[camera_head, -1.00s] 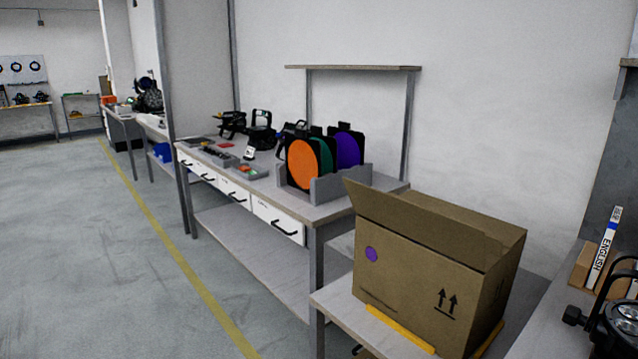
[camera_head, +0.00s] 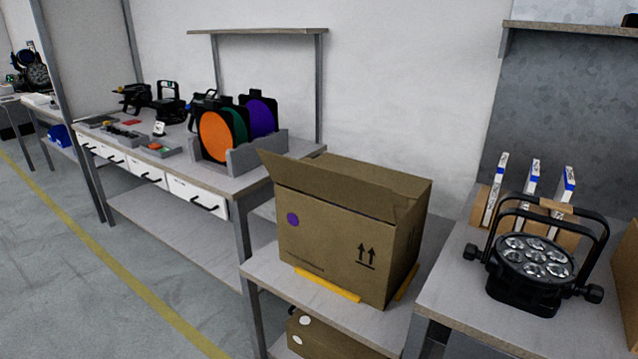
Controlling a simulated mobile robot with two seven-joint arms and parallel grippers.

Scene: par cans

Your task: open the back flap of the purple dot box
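The purple dot box (camera_head: 335,245) is a brown cardboard box with a purple dot on its front left and two up arrows at the front right. It stands upright on a low grey table (camera_head: 268,268), with yellow strips at its base. The box's inside is hidden. Neither of my grippers is in view.
A bench on the left holds orange, green and purple discs in a grey rack (camera_head: 260,157). A black par can (camera_head: 530,265) and several upright booklets stand on the right bench (camera_head: 455,300). Another brown box (camera_head: 318,335) sits below the table. Open floor lies at the left.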

